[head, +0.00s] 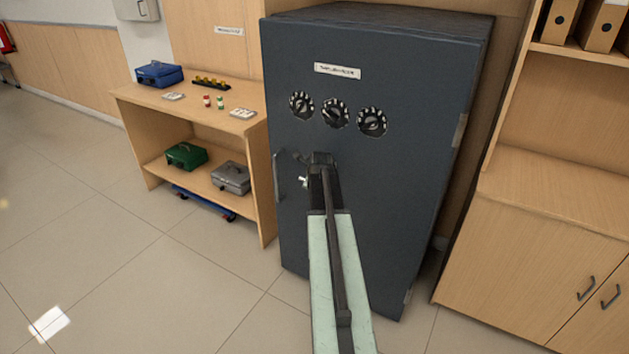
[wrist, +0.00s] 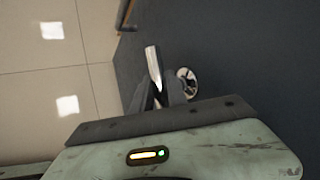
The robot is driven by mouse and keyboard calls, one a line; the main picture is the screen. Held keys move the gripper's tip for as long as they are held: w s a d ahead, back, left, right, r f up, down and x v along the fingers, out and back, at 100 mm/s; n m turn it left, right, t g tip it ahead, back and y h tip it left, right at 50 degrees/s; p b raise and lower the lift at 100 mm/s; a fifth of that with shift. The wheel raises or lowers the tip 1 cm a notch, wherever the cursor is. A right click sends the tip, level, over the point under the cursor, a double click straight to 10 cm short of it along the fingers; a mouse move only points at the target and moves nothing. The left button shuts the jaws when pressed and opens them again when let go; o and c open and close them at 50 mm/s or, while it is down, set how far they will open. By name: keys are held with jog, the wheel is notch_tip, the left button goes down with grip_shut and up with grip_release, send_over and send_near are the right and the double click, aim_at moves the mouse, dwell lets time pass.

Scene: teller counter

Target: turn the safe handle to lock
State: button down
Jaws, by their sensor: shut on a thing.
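The safe (head: 375,200) is a large dark blue-grey box with its door facing me. The safe handle is a silver lever; its end shows in the wrist view (wrist: 152,62), with a round metal hub (wrist: 187,76) beside it on the door. In the head view only a small bright bit of the handle (head: 304,182) shows left of my gripper (head: 320,162); the rest is hidden behind it. In the wrist view my gripper (wrist: 160,92) is closed around the lever, and the lever's free end sticks out past the fingers.
Several round dials (head: 335,113) sit on the door above my gripper. A vertical pull bar (head: 277,178) is at the door's left edge. A wooden shelf unit (head: 190,120) with cash boxes stands left, a wooden cabinet (head: 530,250) right. The floor (head: 120,260) at left is clear.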

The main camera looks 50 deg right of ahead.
jog(key=shift+w+r, duration=0.1)
jog(key=shift+w, duration=0.05)
jog(key=c, duration=1.3)
grip_release()
jog(key=p+v, duration=0.6)
jog(key=v, duration=0.2)
